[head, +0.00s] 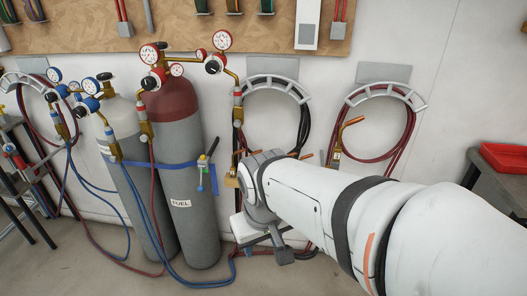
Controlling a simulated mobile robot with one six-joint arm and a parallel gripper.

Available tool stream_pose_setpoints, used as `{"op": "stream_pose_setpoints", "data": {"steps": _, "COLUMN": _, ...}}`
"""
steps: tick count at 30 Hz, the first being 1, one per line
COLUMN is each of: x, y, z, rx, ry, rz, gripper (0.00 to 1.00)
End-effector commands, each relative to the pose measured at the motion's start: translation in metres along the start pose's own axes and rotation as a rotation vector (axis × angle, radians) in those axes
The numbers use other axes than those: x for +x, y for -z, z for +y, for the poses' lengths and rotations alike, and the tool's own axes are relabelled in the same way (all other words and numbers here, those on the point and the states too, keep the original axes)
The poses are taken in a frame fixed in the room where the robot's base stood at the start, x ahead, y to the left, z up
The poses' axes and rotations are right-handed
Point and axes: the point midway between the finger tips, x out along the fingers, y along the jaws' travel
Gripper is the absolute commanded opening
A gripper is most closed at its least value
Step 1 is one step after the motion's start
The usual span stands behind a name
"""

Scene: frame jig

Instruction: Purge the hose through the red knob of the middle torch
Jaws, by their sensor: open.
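The middle torch hangs at the middle hose hanger (274,80), and my wrist covers most of that spot. Only a short coppery piece shows just above my wrist, and I cannot make out a red knob there. My gripper (264,247) is below my wrist, low in front of the wall and right of the fuel cylinder. It is open, with nothing seen between its fingers. The right torch (339,145), with a copper tube, hangs at the right hanger with a dark red hose. Another torch (17,160) at the far left has a red part.
A red-topped grey fuel cylinder (190,225) and a paler cylinder (122,150) stand on the left with gauges, strapped in blue. Blue and red hoses run along the floor. A dark bench with a red tray (503,157) is on the right.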

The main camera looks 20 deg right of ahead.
Motion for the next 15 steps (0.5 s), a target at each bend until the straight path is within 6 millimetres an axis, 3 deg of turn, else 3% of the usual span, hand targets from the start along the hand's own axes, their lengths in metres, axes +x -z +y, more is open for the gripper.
{"op": "stream_pose_setpoints", "data": {"steps": 5, "x": 0.021, "y": -0.003, "z": 0.039, "rx": -0.145, "ry": -0.157, "rz": -0.211, "gripper": 0.45}}
{"op": "stream_pose_setpoints", "data": {"steps": 9, "x": 0.036, "y": -0.002, "z": 0.085, "rx": -0.310, "ry": -0.335, "rz": -0.440, "gripper": 0.45}}
{"op": "stream_pose_setpoints", "data": {"steps": 15, "x": 0.051, "y": 0.017, "z": 0.147, "rx": -0.577, "ry": -0.582, "rz": -0.740, "gripper": 0.45}}
